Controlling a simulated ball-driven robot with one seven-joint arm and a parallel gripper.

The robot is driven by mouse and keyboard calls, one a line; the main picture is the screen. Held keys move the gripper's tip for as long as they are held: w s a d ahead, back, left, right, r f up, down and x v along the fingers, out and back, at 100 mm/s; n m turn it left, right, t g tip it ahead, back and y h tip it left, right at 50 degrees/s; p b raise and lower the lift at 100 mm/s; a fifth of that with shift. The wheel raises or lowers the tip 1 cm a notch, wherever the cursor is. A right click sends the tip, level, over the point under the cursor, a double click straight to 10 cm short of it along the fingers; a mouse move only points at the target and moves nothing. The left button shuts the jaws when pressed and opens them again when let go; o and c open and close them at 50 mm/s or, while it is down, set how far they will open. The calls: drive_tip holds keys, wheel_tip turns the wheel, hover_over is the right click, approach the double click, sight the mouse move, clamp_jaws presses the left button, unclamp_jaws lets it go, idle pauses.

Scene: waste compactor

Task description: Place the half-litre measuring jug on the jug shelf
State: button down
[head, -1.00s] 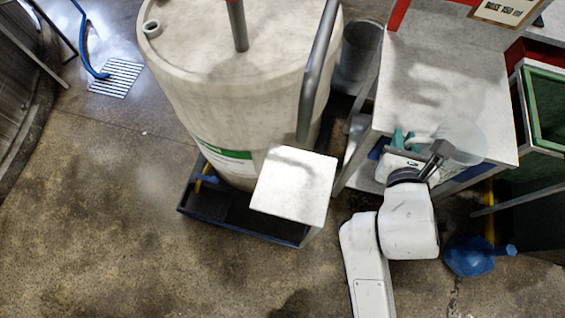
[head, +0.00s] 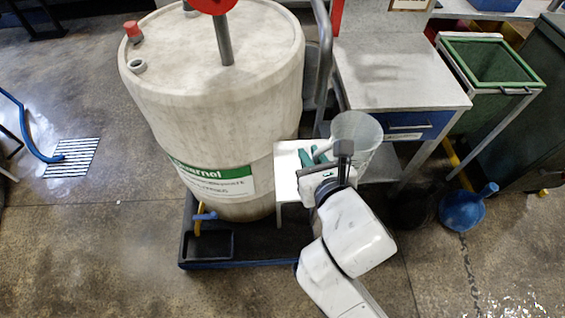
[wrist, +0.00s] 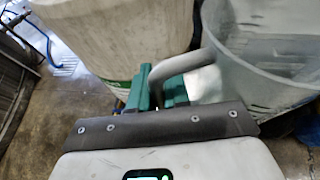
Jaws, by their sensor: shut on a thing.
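The measuring jug (head: 362,132) is clear and translucent, and appears upright. It also fills the right of the wrist view (wrist: 268,75). My gripper (head: 318,155) has green fingers, shut on the jug's handle; the fingers and handle show in the wrist view (wrist: 160,88). A small pale square shelf (head: 287,163), which looks like the jug shelf, stands in front of the drum. My gripper and the jug cover its right part in the head view. I cannot tell the jug's height above it.
A large off-white drum (head: 215,100) with a green label stands in a dark blue tray (head: 250,258) behind the shelf. A grey-topped workbench (head: 400,70) is at the right, with a green-rimmed bin (head: 490,62) and a blue container (head: 461,211) beyond. The front floor is clear.

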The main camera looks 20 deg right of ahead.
drive_tip(key=shift+w+a+f+b, duration=0.3)
drive_tip(key=shift+w+a+f, duration=0.25)
drive_tip(key=shift+w+f, duration=1.15)
drive_tip(key=shift+w+a+f+b, duration=0.45)
drive_tip(key=shift+w+f, duration=0.9)
drive_tip(key=shift+f, duration=0.65)
drive_tip(key=shift+w+a+f+b, duration=0.2)
drive_tip(key=shift+w+a+f, duration=0.4)
drive_tip(key=shift+w+f, duration=1.1)
drive_tip(key=shift+s+f, duration=0.15)
drive_tip(key=shift+f, duration=0.15)
drive_tip(key=c, duration=1.1)
unclamp_jaws()
drive_tip(key=shift+r, duration=0.15)
drive_tip(key=v, duration=1.2)
